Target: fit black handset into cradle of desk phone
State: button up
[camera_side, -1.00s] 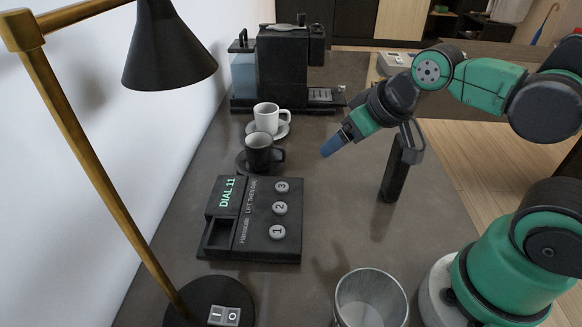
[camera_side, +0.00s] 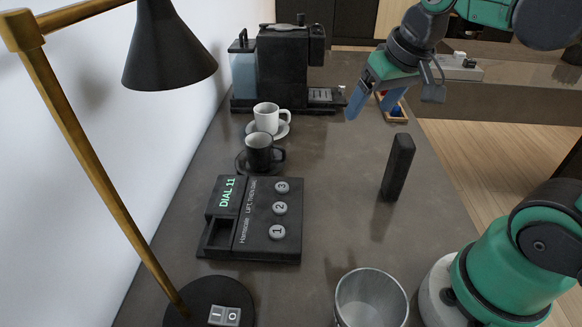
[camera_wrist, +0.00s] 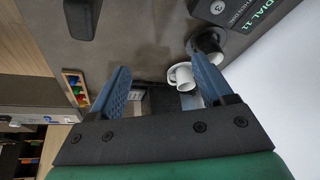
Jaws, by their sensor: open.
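The black handset (camera_side: 398,167) stands upright on the counter, right of the desk phone, in the side view. It also shows at the top left of the wrist view (camera_wrist: 82,17). The desk phone (camera_side: 268,248) lies flat with its numbered buttons facing up, and its cradle (camera_side: 219,234) is an empty recess on its left side. Part of the phone shows at the top right of the wrist view (camera_wrist: 232,14). My gripper (camera_side: 368,112) is open and empty, above and beyond the handset, clear of it; its two blue fingers are spread in the wrist view (camera_wrist: 160,64).
A black cup (camera_side: 259,152) and a white cup (camera_side: 266,117) stand on saucers behind the phone, with a coffee machine (camera_side: 283,68) farther back. A lamp (camera_side: 95,170) is at left, a metal bin (camera_side: 370,300) in front. A small wooden tray (camera_side: 397,117) lies beyond the handset.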

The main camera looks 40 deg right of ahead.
aim_at(406, 139)
jog(key=s+d+m+g, duration=0.1)
jog(key=d+m, duration=0.1)
jog(key=s+d+m+g, duration=0.1)
jog(key=d+m+g, duration=0.1)
jog(key=d, duration=0.1)
jog(key=s+d+m+g, duration=0.1)
jog(key=d+m, duration=0.1)
jog(key=shift+s+d+f+g+y, duration=0.2)
jog(key=shift+s+g+y, duration=0.1)
jog(key=shift+g+y, duration=0.1)
notch_tip(406, 139, down, 4)
jog(key=shift+a, duration=0.15)
jog(key=shift+f, duration=3)
grip_shut()
